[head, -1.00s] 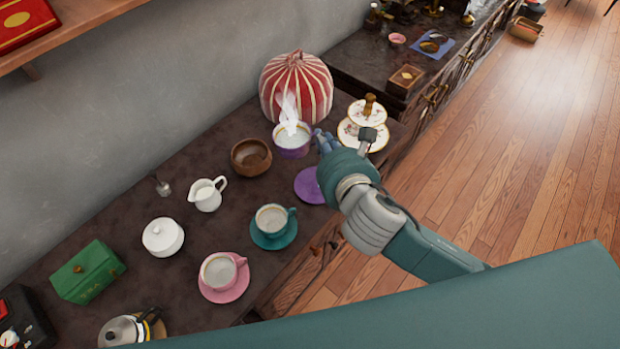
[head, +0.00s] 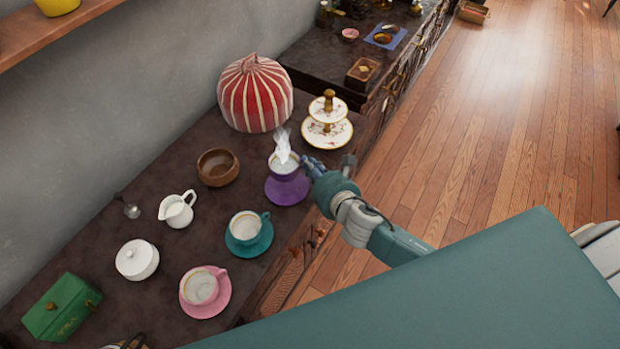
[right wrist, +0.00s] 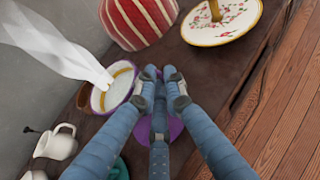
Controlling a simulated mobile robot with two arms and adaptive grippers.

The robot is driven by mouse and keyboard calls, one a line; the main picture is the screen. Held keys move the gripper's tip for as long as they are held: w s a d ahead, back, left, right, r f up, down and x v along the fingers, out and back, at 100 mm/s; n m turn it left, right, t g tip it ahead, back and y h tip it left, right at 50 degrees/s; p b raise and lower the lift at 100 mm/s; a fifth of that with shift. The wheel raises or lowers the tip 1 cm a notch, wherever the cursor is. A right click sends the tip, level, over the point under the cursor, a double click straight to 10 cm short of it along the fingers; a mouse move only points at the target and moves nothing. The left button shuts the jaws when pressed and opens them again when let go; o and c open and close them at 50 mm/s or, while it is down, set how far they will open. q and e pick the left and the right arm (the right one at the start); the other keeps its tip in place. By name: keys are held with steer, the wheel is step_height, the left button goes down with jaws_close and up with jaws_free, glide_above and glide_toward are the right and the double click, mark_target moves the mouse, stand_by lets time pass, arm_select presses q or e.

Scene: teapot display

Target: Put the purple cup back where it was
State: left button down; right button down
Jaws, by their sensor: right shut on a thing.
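The purple cup (head: 284,168), with pale contents and white steam, is at the far part of the purple saucer (head: 287,193) in the head view. Whether it touches the saucer I cannot tell. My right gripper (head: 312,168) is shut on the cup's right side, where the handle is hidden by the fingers. In the right wrist view the cup (right wrist: 113,88) is left of the fingertips (right wrist: 160,78), and the saucer (right wrist: 174,128) shows partly behind the fingers. My left gripper is not in view.
A teal cup (head: 246,229) and a pink cup (head: 200,288) stand on saucers nearer the front. A wooden bowl (head: 217,168), white jug (head: 177,211), striped cozy (head: 255,95) and tiered stand (head: 327,133) surround the purple cup.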

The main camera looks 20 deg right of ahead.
steer(key=shift+f+b, duration=0.65)
steer(key=shift+f, duration=2.25)
steer(key=shift+f, duration=0.15)
steer(key=c, duration=1.8)
jaws_free()
steer(key=shift+c, duration=0.2)
steer(key=shift+r, duration=0.25)
steer(key=v, duration=1.2)
steer(key=shift+b, duration=0.35)
